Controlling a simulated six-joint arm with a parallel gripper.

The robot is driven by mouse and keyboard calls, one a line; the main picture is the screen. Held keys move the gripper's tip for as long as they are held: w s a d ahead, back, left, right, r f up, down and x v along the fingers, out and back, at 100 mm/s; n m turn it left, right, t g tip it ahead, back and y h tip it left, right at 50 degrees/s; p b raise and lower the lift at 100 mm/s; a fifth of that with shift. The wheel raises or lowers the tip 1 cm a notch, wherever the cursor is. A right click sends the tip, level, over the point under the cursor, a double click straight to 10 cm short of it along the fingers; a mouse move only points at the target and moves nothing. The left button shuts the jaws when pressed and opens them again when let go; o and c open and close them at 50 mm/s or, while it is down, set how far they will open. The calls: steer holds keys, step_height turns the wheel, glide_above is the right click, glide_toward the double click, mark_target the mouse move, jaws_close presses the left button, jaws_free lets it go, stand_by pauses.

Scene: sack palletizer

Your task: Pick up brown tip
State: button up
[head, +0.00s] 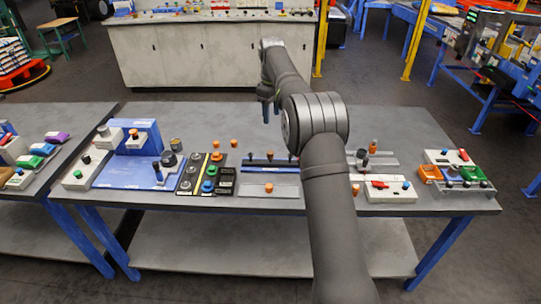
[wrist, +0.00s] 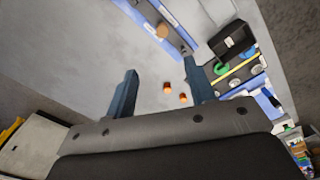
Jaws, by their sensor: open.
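Two small orange-brown tips stand loose on the grey table behind the black-and-yellow panel. In the head view one is on the left (head: 216,144) and one on the right (head: 233,143). The wrist view shows them as a nearer-centre tip (wrist: 167,88) and a tip beside the right finger (wrist: 183,98). I cannot tell which one is the brown tip. My gripper (head: 266,110) is open and empty, high above the back of the table. In the wrist view its two fingers (wrist: 160,92) frame the tips, which are well below and untouched.
A black-and-yellow panel (head: 185,185) with knobs and a blue fixture (head: 125,171) stand left of centre. A blue rail (head: 258,164) and a plate with an orange knob (head: 269,188) lie in the middle. The table's back is largely clear.

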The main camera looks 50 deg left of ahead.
glide_above(271, 152)
step_height(271, 152, down, 11)
steer(key=shift+w+f, duration=0.1)
steer(key=shift+f, duration=0.05)
steer(key=shift+s+f, duration=0.2)
steer(key=shift+f, duration=2.45)
steer(key=c, duration=1)
steer(key=shift+c, duration=0.2)
steer(key=shift+r, duration=0.15)
